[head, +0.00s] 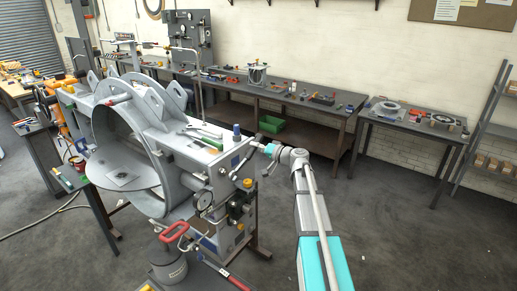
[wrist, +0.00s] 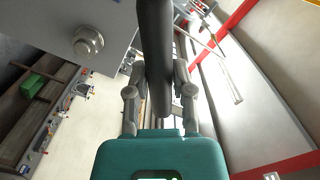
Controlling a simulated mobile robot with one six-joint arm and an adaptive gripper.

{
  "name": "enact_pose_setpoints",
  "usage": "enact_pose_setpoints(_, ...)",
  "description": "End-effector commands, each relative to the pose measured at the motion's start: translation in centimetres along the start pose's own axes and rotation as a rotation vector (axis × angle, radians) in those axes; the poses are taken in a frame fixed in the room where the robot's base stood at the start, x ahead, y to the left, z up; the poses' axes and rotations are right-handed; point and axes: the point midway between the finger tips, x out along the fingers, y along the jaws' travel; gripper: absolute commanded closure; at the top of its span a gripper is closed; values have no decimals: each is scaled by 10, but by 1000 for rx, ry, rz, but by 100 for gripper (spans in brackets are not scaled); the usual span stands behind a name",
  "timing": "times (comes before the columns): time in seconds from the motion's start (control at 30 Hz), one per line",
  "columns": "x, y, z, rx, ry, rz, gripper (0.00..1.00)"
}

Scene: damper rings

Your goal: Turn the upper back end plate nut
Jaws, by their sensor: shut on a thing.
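My gripper (head: 257,144) is at the right end of the grey damper housing (head: 172,151) in the head view. In the wrist view its two fingers (wrist: 159,82) are shut on a dark, thick bar (wrist: 156,40), which looks like a tool handle. The bar runs up out of the picture, so its far end is hidden. In the head view a thin dark shape runs from my gripper down-left toward the end plate. A round metal nut or bolt head (wrist: 88,42) sits on a grey plate (wrist: 60,18), left of the bar and apart from it. Which nut it is, I cannot tell.
A gauge (head: 204,200) and fittings are on the near end of the housing. A blue-capped item (head: 237,131) stands on its top. A grey canister with a red handle (head: 168,268) is in front. A long workbench (head: 290,101) lines the wall. Floor to the right is clear.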

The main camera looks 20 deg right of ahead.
Motion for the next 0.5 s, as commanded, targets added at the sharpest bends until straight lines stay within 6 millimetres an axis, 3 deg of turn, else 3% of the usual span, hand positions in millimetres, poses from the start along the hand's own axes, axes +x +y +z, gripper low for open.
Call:
enact_pose_setpoints(0.23, 22, 0, -1, 1, -1, -1, 100)
enact_pose_setpoints(0.5, 24, -1, 0, 0, -1, -3, 100)
